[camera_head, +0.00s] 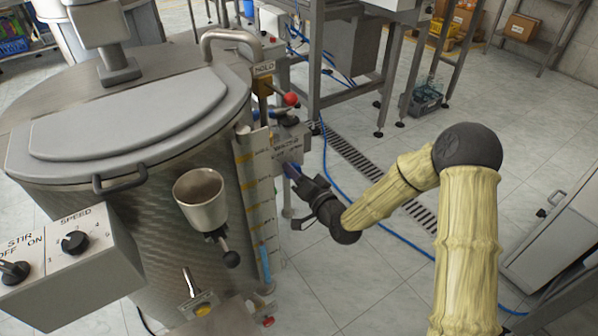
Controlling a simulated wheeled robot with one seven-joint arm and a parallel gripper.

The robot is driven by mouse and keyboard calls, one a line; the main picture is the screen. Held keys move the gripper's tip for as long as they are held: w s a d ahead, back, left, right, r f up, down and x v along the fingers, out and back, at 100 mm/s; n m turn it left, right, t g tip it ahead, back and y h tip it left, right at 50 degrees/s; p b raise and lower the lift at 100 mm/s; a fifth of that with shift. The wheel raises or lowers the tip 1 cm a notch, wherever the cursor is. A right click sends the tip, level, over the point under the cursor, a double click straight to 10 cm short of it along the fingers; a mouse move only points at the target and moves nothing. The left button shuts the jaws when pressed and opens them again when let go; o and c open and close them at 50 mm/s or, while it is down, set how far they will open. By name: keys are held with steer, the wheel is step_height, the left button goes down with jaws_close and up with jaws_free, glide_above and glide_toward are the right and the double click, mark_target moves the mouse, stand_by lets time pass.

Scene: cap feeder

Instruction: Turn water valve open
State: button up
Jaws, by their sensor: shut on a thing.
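The water valve's blue handle (291,171) shows as a small blue piece just below a grey labelled box (287,145) on the right side of the large steel tank. The label looks like it reads WATER, but the print is small. My gripper (298,180) reaches in from the right and is shut on the blue handle. Its dark fingers cover most of the handle, so the handle's exact angle cannot be told.
The steel tank (150,230) fills the left. A red ball knob (291,99) sits above the labelled box. A level gauge (256,195) and steel cup (200,198) are to the left. A blue hose (385,232) and drain grate (350,158) lie on the floor. A cabinet (555,215) stands right.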

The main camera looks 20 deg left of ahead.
steer(key=m+p, duration=0.3)
steer(key=m, duration=0.7)
steer(key=shift+a+r, duration=0.1)
steer(key=shift+m, duration=0.3)
steer(key=o, duration=1)
steer(key=p+v, duration=0.3)
steer(key=v, duration=1.4)
